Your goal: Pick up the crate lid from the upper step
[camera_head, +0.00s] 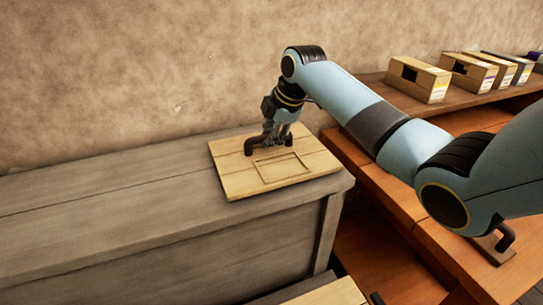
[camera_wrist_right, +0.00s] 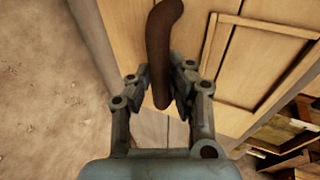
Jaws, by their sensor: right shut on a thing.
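The crate lid (camera_head: 232,178) is a light wooden board with a shallow square frame and a dark brown bar handle (camera_head: 251,146). It lies at the right end of the grey wooden upper step (camera_head: 100,205), by the wall. My right gripper (camera_head: 281,141) is over the lid and shut on its handle. In the right wrist view, the fingers (camera_wrist_right: 160,88) stand on both sides of the handle (camera_wrist_right: 163,45), with the lid (camera_wrist_right: 190,15) behind. I cannot tell whether the lid is clear of the step. My left gripper is not in view.
Several small boxes (camera_head: 420,80) stand on a brown wooden shelf at the upper right. Reddish-brown steps (camera_head: 370,245) lie lower, right of the grey step. Another dark handle (camera_head: 506,238) shows at the lower right. The grey top left of the lid is clear.

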